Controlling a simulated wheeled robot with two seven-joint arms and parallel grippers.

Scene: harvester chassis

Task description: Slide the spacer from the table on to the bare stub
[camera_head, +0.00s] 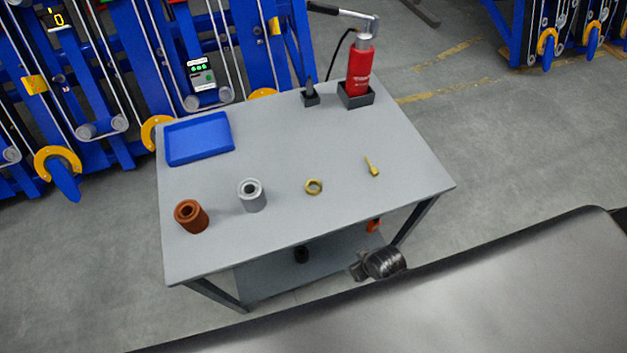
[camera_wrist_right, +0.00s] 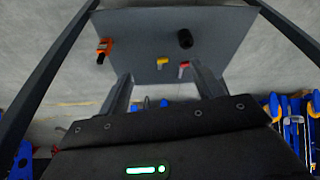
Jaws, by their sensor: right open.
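Two hollow sleeves stand upright on the grey table (camera_head: 300,225): a rusty brown one (camera_head: 191,217) at the front left and a light grey one (camera_head: 252,196) to its right. The frames do not settle which is the spacer. Behind the table, grey round ends (camera_head: 208,99) show on the blue frame; I cannot tell which is the bare stub. My right gripper (camera_wrist_right: 160,74) is open and empty in the right wrist view, its fingers apart, facing the table's lower shelf. My left gripper is not in view.
A blue tray (camera_head: 199,138), brass nut (camera_head: 314,187), small brass fitting (camera_head: 372,166) and red pump (camera_head: 359,75) in a dark holder are on the table.

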